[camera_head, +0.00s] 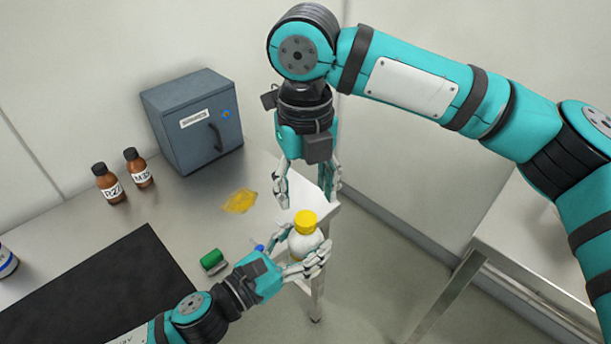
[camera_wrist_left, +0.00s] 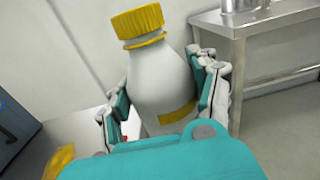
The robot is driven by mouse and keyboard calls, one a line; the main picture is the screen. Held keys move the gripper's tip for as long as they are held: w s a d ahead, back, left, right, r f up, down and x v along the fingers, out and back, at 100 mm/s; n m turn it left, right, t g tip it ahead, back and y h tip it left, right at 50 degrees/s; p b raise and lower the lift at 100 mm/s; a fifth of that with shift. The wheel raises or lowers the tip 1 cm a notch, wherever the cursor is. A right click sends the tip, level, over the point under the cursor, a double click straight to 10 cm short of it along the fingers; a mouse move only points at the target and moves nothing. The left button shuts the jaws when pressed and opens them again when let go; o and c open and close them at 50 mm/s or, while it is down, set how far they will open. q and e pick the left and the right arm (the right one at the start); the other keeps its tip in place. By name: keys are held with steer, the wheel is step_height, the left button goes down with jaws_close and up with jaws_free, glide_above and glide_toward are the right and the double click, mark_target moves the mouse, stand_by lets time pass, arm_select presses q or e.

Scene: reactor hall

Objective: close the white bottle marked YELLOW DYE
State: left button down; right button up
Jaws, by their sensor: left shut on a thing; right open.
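The white bottle (camera_head: 303,243) has a yellow cap (camera_head: 306,221) sitting on its neck. My left gripper (camera_head: 301,254) is shut around the bottle's body near the table's right corner. In the left wrist view the bottle (camera_wrist_left: 165,85) leans slightly, with the cap (camera_wrist_left: 138,22) on top and a yellow label patch (camera_wrist_left: 178,120). No lettering is readable, and the bottle's base is hidden. I cannot tell how tightly the cap sits. My right gripper (camera_head: 306,199) points down, open and empty, just above the cap, with its fingers spread on either side.
The steel table (camera_head: 150,228) holds a grey cabinet (camera_head: 190,122), brown bottles (camera_head: 108,184), a yellow spill (camera_head: 239,201), a green-topped object (camera_head: 211,260) and a dark mat (camera_head: 110,285). Another steel table (camera_head: 520,230) stands at the right, across a floor gap.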

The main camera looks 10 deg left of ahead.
mark_target(306, 217)
step_height(306, 217, down, 6)
steer(key=shift+f, duration=0.1)
stand_by(0.4)
